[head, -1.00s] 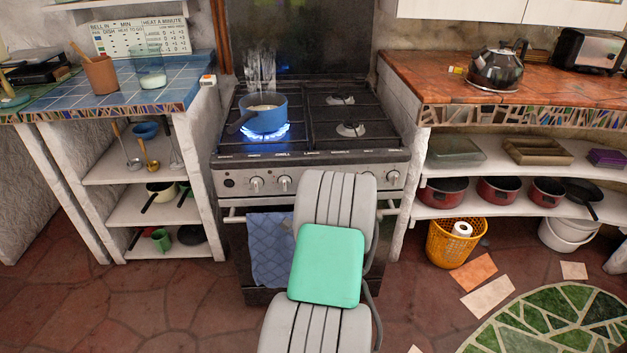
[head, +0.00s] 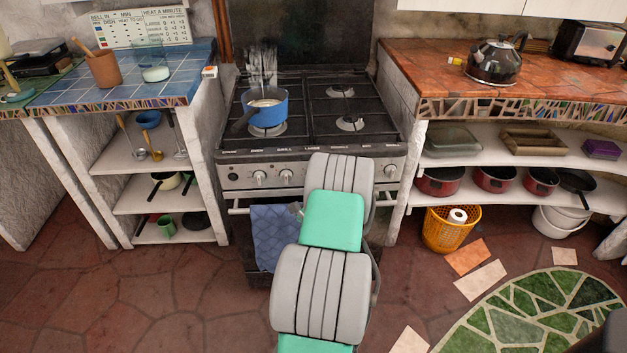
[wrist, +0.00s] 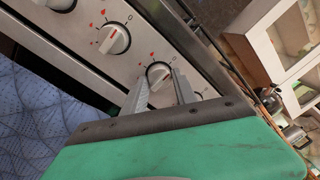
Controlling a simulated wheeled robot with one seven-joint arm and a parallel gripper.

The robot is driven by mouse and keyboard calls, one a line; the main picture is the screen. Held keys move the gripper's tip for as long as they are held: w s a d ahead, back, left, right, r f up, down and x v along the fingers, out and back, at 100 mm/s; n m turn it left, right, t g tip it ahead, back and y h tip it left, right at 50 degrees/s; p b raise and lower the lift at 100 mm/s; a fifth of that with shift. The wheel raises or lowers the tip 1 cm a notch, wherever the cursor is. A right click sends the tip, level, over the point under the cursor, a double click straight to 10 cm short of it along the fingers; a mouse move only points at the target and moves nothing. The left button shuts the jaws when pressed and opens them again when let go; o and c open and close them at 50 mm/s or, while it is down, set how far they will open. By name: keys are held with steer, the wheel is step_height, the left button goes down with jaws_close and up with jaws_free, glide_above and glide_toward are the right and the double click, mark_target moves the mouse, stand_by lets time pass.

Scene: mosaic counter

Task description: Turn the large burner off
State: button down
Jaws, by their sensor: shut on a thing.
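The stove (head: 232,170) stands in the middle of the head view, with a row of knobs on its front panel. Red marks show on the panel around the knob. Another knob (wrist: 114,39) is beside it, up and to the left. In the head view my arm hides the gripper and the held knob.
A blue towel (head: 275,238) hangs on the oven rail left of my arm. A kettle (head: 495,62) stands on the right counter. Shelves flank the stove. A yellow basket (head: 452,232) stands on the floor at right. Floor shows free at left.

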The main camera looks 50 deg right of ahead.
steer(key=c, duration=1)
jaws_free()
steer(key=shift+s+a+f+b, duration=0.2)
steer(key=shift+s+a+b, duration=0.2)
steer(key=shift+b, duration=0.15)
steer(key=b+v, duration=0.3)
steer(key=v, duration=0.3)
steer(key=shift+s+a+r, duration=0.15)
steer(key=shift+s+a, duration=0.05)
steer(key=shift+a, duration=0.1)
